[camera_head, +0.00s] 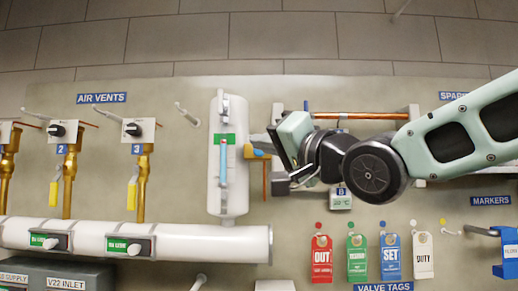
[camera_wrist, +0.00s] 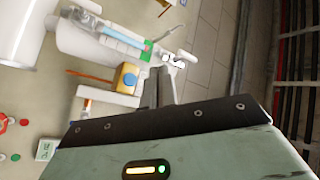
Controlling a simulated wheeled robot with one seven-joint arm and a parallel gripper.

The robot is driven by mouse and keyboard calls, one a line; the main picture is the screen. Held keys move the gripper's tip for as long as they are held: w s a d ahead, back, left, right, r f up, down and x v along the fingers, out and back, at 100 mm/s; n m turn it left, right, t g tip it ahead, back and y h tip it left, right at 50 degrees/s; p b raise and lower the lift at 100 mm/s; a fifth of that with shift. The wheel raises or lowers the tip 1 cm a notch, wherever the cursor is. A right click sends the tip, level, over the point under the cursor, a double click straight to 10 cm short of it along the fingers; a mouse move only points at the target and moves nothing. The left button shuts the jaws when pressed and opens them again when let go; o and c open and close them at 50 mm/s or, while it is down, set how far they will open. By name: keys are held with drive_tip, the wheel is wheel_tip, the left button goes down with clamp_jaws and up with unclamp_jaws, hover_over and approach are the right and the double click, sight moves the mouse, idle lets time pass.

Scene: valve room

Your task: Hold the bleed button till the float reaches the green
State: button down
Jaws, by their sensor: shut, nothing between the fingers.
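A white vertical cylinder (camera_head: 213,190) carries a sight tube (camera_head: 223,170) with a blue column and a green band (camera_head: 229,139). The tube (camera_wrist: 122,41) and green band (camera_wrist: 147,50) also show in the wrist view. Right of the cylinder is a brass bleed block with a blue face (camera_head: 257,153), seen as a yellow block with a blue part (camera_wrist: 127,76) in the wrist view. My gripper (camera_head: 262,138) is shut and empty beside this block; the fingers (camera_wrist: 161,85) appear apart from it, but contact is uncertain.
Brass air vents with yellow handles (camera_head: 132,193) stand at left above a white horizontal pipe (camera_head: 200,243). Coloured valve tags (camera_head: 357,257) hang below my arm. A copper pipe (camera_head: 360,116) on white brackets lies behind my gripper. A holder (camera_head: 507,250) is at right.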

drive_tip(key=shift+s+m, duration=0.25)
drive_tip(key=shift+m, duration=1.05)
drive_tip(key=w+p, duration=0.4)
drive_tip(key=w, duration=0.5)
drive_tip(key=shift+d+p, duration=0.15)
drive_tip(key=shift+p, duration=0.15)
idle(1.2)
drive_tip(key=shift+w, duration=0.35)
drive_tip(key=shift+w+p, duration=0.35)
drive_tip(key=shift+w, duration=0.1)
idle(1.1)
drive_tip(key=shift+s, duration=0.1)
drive_tip(key=shift+s+b, duration=0.5)
drive_tip(key=shift+s, duration=0.25)
